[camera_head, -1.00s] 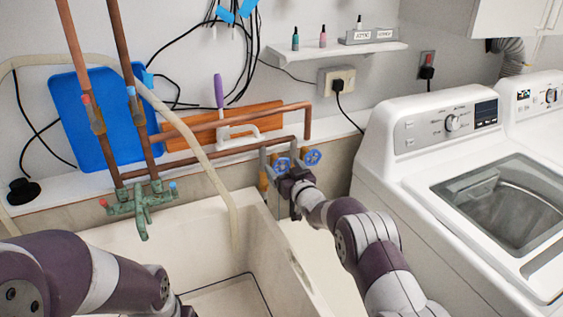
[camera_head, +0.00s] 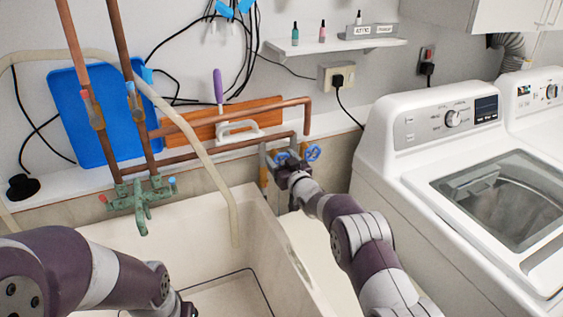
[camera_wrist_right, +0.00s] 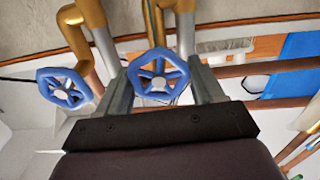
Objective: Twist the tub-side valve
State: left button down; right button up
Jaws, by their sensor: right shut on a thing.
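Two blue valve wheels stand on pipes between the tub and the washing machine. The tub-side valve (camera_head: 280,157) is the left wheel in the head view, partly hidden by my right gripper (camera_head: 284,168). In the right wrist view the tub-side valve (camera_wrist_right: 159,76) sits between the two fingers of my right gripper (camera_wrist_right: 162,85), which is shut on it. The other blue valve (camera_head: 313,153) is beside it, outside the fingers; it also shows in the right wrist view (camera_wrist_right: 62,90).
The pale tub (camera_head: 288,255) lies left of my right arm, with a green tap (camera_head: 143,200) at its back. The white washing machine (camera_head: 400,195) stands close on the right. Copper pipes (camera_head: 235,118) run behind the valves, and a beige hose (camera_head: 205,160) hangs into the tub.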

jog(key=n+b, duration=0.2)
jog(key=b, duration=0.1)
jog(key=n+b, duration=0.1)
jog(key=b, duration=0.1)
jog(key=shift+a+f+n+b, duration=0.1)
jog(key=shift+f+n+b, duration=0.2)
jog(key=shift+n+b, duration=0.1)
jog(key=shift+s+r+n+b, duration=0.1)
jog(key=shift+n+b, duration=1)
jog(key=shift+b, duration=0.05)
jog(key=shift+r+n, duration=0.1)
jog(key=shift+n, duration=0.2)
jog(key=o, duration=0.9)
jog(key=shift+o, duration=0.2)
jog(key=shift+a, duration=0.1)
